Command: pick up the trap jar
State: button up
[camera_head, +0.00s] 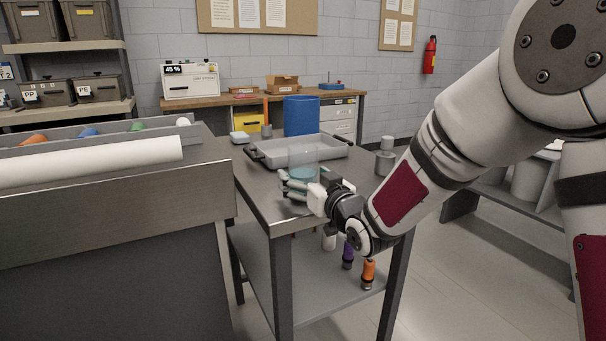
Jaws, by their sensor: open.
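A clear jar with a bluish lower part, which looks like the trap jar (303,158), stands upright on the metal table (262,186), in front of a grey tray. My gripper (285,186) is low over the table's front part, its fingers pointing left. It is open. The fingers overlap the jar's lower front in the picture and hide its base. I cannot tell whether they touch the jar or are around it.
The grey tray (263,153) lies behind the jar, with a blue cylinder (301,114) beyond it. A grey canister (385,162) stands right of the tray. Purple (348,254) and orange (368,271) bottles are on the lower shelf. A grey bench (110,226) with a white roll is at left.

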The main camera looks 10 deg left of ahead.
jog(key=shift+w+a, duration=0.3)
jog(key=shift+w, duration=0.15)
jog(key=c, duration=1.4)
